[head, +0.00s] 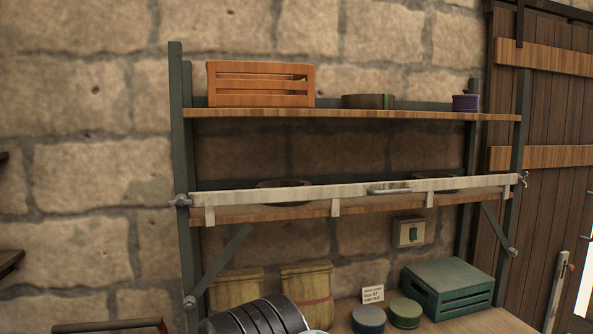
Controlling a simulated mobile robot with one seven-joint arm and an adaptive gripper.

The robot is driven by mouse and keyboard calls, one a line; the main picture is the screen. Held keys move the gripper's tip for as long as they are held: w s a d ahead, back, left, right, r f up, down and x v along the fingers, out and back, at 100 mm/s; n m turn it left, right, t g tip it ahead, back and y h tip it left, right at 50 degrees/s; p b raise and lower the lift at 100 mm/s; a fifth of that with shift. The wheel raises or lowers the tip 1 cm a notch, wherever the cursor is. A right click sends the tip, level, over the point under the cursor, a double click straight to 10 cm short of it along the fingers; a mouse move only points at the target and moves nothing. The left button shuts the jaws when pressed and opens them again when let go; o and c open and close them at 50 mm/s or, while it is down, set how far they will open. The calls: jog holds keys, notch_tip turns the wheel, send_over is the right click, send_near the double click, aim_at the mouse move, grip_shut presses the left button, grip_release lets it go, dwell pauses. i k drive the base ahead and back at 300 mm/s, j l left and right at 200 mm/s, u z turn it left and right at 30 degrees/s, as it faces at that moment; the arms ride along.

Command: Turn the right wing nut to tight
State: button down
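The right wing nut (523,179) is small and grey, at the right end of the pale hinged front board (350,190), against the right green post. Its wings look roughly upright, but it is too small to tell how tight it is. A matching left wing nut (180,200) sits at the board's left end, its wings closer to level. The board spans the front of the middle shelf and has a metal handle (389,191). My gripper is not in view, so nothing is seen touching either nut.
An orange crate (260,84), a brown round box and a purple pot stand on the top shelf. Below are sacks (306,290), round tins, a green crate (448,287) and a dark banded cylinder (262,318). A wooden door is right of the rack.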

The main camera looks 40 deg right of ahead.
aim_at(521, 176)
jog(key=z, duration=2.5)
jog(key=i+l, duration=0.2)
jog(key=i, duration=0.25)
jog(key=i+l+z, duration=0.1)
jog(key=i, duration=0.35)
jog(key=i+l, duration=0.3)
jog(key=i, duration=0.15)
